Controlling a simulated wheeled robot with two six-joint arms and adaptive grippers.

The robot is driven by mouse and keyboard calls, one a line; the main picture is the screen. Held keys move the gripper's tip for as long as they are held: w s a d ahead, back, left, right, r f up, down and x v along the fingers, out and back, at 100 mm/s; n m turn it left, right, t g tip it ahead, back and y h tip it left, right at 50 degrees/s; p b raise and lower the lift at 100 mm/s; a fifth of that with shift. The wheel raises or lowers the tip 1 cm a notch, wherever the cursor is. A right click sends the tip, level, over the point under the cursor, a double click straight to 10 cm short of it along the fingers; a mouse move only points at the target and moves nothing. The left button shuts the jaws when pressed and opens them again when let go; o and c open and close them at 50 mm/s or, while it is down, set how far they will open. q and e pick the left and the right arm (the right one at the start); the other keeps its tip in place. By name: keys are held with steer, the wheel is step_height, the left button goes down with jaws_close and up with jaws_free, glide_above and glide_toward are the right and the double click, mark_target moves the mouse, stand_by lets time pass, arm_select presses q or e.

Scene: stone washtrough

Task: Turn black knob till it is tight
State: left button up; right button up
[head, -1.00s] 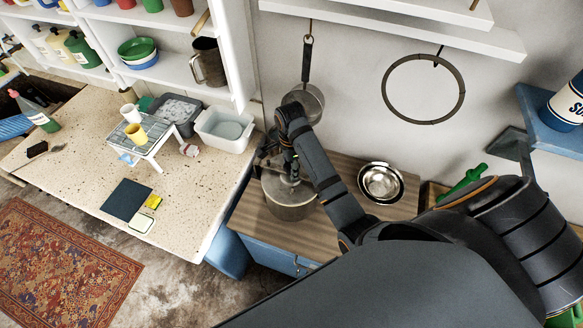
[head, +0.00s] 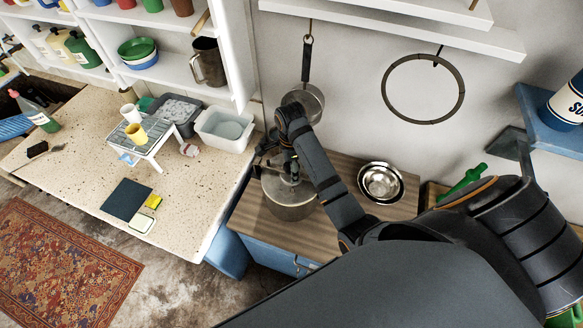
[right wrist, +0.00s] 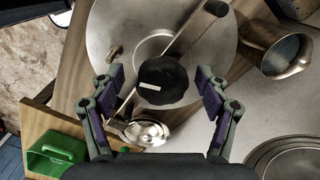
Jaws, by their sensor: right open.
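The black knob (right wrist: 163,80), round with a lobed edge and a small white mark, sits at the middle of a bar across the lid of a metal pot (head: 289,212). The lid (right wrist: 110,30) shows in the right wrist view. My right gripper (right wrist: 160,77) is open, with one finger on each side of the knob and a visible gap to it on both sides. My left gripper is not in view.
The pot stands on a wooden counter (head: 326,172) beside nested metal bowls (head: 380,182). A pan (head: 306,100) and a dark ring (head: 424,60) hang on the wall behind. A white basin (head: 224,130) stands to the left on the speckled table (head: 90,130).

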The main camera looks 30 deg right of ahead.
steer(key=n, duration=0.7)
steer(key=shift+n, duration=0.3)
steer(key=n, duration=0.8)
